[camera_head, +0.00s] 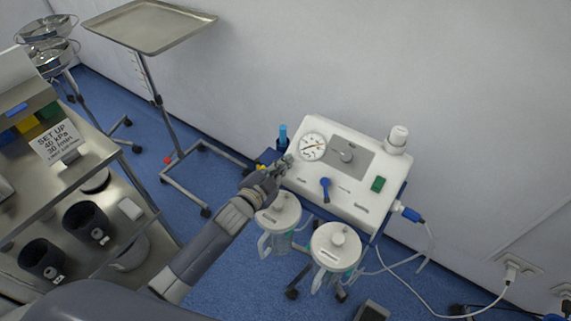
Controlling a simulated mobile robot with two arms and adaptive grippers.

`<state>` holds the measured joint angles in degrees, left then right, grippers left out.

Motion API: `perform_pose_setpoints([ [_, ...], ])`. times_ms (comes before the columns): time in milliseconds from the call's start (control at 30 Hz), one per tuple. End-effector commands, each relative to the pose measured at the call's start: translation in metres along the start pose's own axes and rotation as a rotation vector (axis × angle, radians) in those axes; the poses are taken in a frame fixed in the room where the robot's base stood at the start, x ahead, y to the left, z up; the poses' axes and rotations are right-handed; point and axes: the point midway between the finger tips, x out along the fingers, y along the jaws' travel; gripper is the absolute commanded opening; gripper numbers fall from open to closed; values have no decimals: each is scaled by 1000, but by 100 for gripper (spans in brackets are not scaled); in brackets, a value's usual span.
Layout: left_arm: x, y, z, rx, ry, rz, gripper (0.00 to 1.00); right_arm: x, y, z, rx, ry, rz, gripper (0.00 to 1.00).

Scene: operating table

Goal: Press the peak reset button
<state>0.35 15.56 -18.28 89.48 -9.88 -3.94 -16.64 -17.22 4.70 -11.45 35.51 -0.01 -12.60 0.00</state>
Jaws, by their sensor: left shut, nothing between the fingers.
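A white suction machine (323,197) stands near the wall, with a round gauge (313,147), a knob on a grey plate (346,156), a blue lever (325,188) and a green switch (378,184) on its top. My left gripper (286,161) is shut and empty at the machine's left edge, just left of the gauge. I cannot make out a peak reset button; the gripper may cover part of the panel there. Whether the fingertips touch the machine is not clear. My right gripper is not in view.
Two lidded jars (335,246) hang at the machine's front. A steel cart (100,190) with black containers and a sign (58,142) stands at left. A tray stand (150,27) is behind. A white cable (433,262) runs to a wall socket at right.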

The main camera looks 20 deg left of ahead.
Motion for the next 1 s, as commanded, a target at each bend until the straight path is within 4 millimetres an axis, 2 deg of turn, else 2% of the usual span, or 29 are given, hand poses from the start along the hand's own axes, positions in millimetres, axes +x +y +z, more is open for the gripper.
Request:
perform_pose_setpoints([
  [1000, 7, 5, 5, 0, 0, 0, 0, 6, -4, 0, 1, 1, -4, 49],
])
